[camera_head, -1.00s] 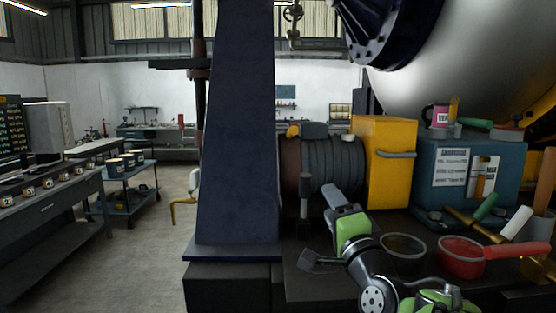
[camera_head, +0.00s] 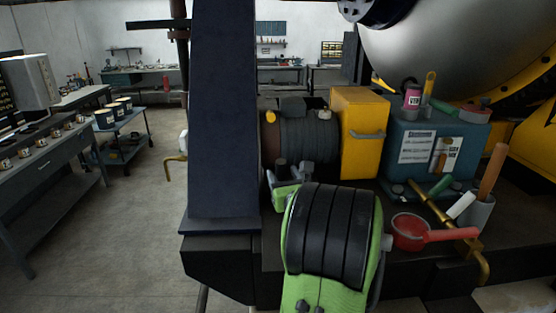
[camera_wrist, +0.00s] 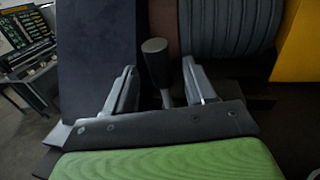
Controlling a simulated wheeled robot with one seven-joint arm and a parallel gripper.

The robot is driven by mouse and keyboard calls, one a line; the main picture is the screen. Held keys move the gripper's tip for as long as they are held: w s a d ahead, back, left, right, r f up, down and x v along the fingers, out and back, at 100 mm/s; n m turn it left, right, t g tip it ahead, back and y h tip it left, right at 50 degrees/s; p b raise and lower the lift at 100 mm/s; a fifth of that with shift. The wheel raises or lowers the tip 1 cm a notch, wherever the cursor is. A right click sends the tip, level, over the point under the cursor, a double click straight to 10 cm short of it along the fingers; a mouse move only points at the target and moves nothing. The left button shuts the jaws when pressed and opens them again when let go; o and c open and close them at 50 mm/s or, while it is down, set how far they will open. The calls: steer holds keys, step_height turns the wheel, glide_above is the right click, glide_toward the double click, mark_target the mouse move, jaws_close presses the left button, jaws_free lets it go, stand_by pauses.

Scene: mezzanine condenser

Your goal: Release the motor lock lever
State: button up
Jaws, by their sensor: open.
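The motor (camera_head: 312,138) is a dark ribbed cylinder beside the blue-grey column. The lever, a short upright post with a dark grey knob (camera_wrist: 156,62), shows in the wrist view in front of the motor (camera_wrist: 230,28). In the wrist view my gripper (camera_wrist: 160,78) is open, with one finger on each side of the lever. I see a gap at both sides of the knob, and the lever's foot is hidden by the gripper body. In the head view my gripper (camera_head: 294,168) is in front of the motor's left end and hides the lever.
A wide column (camera_head: 222,120) stands close at the left of my gripper. A yellow box (camera_head: 360,130) and a blue box (camera_head: 435,145) stand right of the motor. A red pan (camera_head: 408,231) and a tool cup (camera_head: 476,214) are at the right.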

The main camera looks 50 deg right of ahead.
steer(key=p+x, duration=0.1)
steer(key=x, duration=0.4)
steer(key=shift+c, duration=0.5)
jaws_close()
